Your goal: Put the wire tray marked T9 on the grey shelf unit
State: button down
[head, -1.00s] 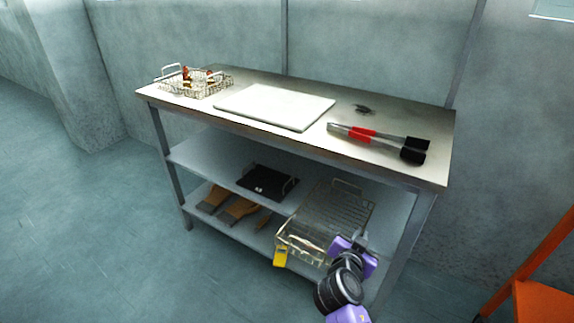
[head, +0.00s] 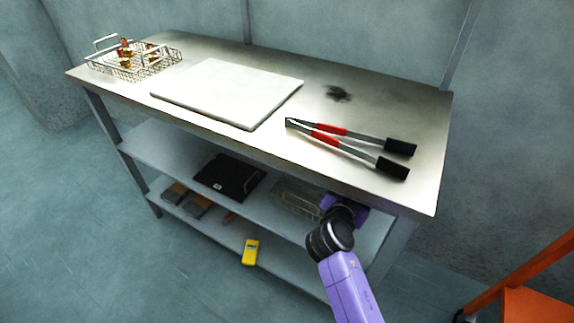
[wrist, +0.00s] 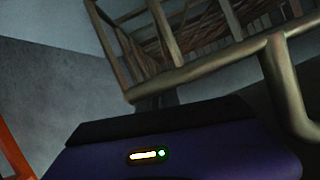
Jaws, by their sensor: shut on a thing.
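A wire tray (head: 297,200) shows beneath the worktop of the grey metal shelf unit (head: 400,235), at middle-shelf height near the right end. The worktop edge hides its back part. I cannot read a T9 mark, nor tell whether it rests on the shelf. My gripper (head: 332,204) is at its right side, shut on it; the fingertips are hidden. In the wrist view, thick wire bars of the tray (wrist: 190,75) rise beyond my gripper's dark edge (wrist: 160,120).
A black item (head: 228,178) lies left of the tray. A yellow device (head: 250,252) and brushes (head: 185,200) are lower. An orange frame (head: 530,302) stands right.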

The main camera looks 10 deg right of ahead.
jog(key=shift+f+b, duration=1.15)
jog(key=shift+f, duration=3.8)
jog(key=shift+f, duration=0.15)
jog(key=c, duration=1.6)
grip_release()
jog(key=shift+o, duration=0.2)
jog(key=shift+s+r, duration=0.1)
jog(key=shift+r, duration=0.1)
jog(key=p+v, duration=0.1)
jog(key=v, duration=1)
jog(key=shift+s+a+r, duration=0.15)
jog(key=shift+s, duration=0.2)
